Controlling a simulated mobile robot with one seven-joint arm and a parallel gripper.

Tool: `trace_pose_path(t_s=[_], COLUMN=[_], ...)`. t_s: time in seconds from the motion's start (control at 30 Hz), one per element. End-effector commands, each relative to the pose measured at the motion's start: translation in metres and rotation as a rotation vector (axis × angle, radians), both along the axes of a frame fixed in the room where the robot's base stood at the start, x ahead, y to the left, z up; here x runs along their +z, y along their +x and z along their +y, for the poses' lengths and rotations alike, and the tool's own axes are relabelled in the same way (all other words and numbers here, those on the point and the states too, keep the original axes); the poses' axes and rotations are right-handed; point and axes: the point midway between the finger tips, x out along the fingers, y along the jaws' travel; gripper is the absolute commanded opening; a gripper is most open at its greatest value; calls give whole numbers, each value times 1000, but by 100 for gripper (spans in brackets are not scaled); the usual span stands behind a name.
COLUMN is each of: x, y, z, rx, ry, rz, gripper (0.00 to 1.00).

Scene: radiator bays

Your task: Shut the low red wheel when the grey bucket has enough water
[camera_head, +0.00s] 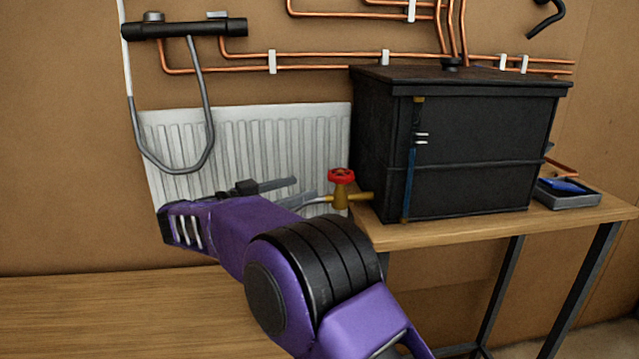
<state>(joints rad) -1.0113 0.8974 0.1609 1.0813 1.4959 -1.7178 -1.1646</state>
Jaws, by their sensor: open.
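The red wheel (341,176) sits on top of a brass valve (341,197) low at the left side of a black tank (480,140). My gripper (306,190) is open, just left of the valve, with its fingers pointing right towards it. A gap to the wheel seems to remain, but I cannot tell how large. The grey bucket is not in view, so its water level is not seen. The valve's outlet is hidden behind my purple arm. The tank's front has an upright sight strip (409,180), blue over its lower part.
The tank stands on a wooden table (440,234) with dark metal legs. A grey tray (570,199) with a blue item lies to its right. A white radiator (270,145), copper pipes (320,57) and a black mixer bar with a grey hose (185,28) are behind. A wooden surface (110,315) lies front left.

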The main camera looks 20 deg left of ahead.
Motion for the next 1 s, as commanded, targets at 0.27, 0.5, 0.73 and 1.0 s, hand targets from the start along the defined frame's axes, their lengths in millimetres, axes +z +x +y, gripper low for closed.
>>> trace_pose_path(t_s=[0.27,0.5,0.73,1.0], x=[0,0,0,1], y=[-46,-58,-58,-58], z=[30,37,37,36], rx=[2,-1,-1,-1], ry=[0,0,0,0], rz=[-1,-1,-1,-2], gripper=[87,87,87,87])
